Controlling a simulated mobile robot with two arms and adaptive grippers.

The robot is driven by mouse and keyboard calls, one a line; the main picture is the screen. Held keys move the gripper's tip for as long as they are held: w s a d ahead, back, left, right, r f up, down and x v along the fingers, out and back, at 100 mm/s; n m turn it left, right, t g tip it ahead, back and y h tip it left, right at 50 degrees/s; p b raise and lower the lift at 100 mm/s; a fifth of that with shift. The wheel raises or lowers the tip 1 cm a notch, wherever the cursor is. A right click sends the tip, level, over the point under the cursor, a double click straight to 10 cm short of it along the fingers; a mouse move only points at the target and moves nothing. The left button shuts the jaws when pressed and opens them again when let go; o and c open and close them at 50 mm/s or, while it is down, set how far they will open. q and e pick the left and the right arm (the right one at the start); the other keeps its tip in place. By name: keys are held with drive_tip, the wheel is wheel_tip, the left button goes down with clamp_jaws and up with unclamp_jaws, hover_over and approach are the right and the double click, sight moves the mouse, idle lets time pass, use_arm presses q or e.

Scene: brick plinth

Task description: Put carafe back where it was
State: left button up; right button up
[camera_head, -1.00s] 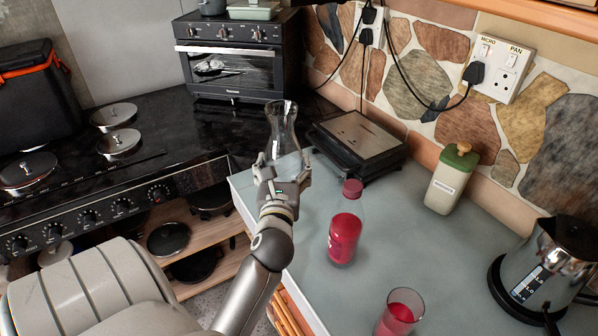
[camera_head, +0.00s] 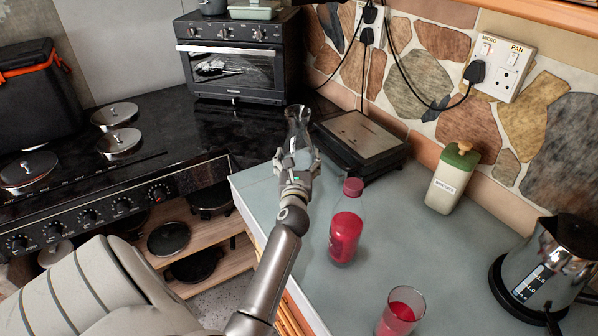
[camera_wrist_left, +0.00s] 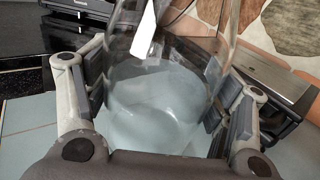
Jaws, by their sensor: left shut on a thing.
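The carafe (camera_head: 297,122) is clear glass with a narrow neck and flared rim. It stands upright near the left edge of the grey-blue counter (camera_head: 420,240), left of the black grill. My left gripper (camera_head: 297,158) is shut around its lower body. In the left wrist view the carafe (camera_wrist_left: 155,100) fills the space between the two finger pads (camera_wrist_left: 165,105). I cannot tell whether its base touches the counter, as my gripper hides it. My right gripper is not in view.
A bottle of red drink (camera_head: 345,230) stands right of my left arm, with a glass of red liquid (camera_head: 398,318) in front. The black grill (camera_head: 352,145) is close to the carafe's right. A green-lidded canister (camera_head: 452,178) and a kettle (camera_head: 548,270) stand farther right.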

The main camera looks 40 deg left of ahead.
use_arm(q)
drive_tip(key=shift+w+a+f, duration=0.3)
drive_tip(key=shift+w+f, duration=0.25)
drive_tip(key=shift+w, duration=0.05)
drive_tip(key=shift+w+f+b, duration=0.1)
drive_tip(key=shift+f+b, duration=0.95)
drive_tip(key=shift+f, duration=0.55)
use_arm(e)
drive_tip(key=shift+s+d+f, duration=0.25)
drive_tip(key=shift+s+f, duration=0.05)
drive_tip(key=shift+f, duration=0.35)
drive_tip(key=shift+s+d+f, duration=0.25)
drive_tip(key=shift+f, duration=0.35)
use_arm(q)
drive_tip(key=shift+f, duration=0.1)
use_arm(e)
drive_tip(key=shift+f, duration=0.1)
use_arm(q)
drive_tip(key=o, duration=1.5)
drive_tip(key=shift+f, duration=0.2)
drive_tip(key=o, duration=0.4)
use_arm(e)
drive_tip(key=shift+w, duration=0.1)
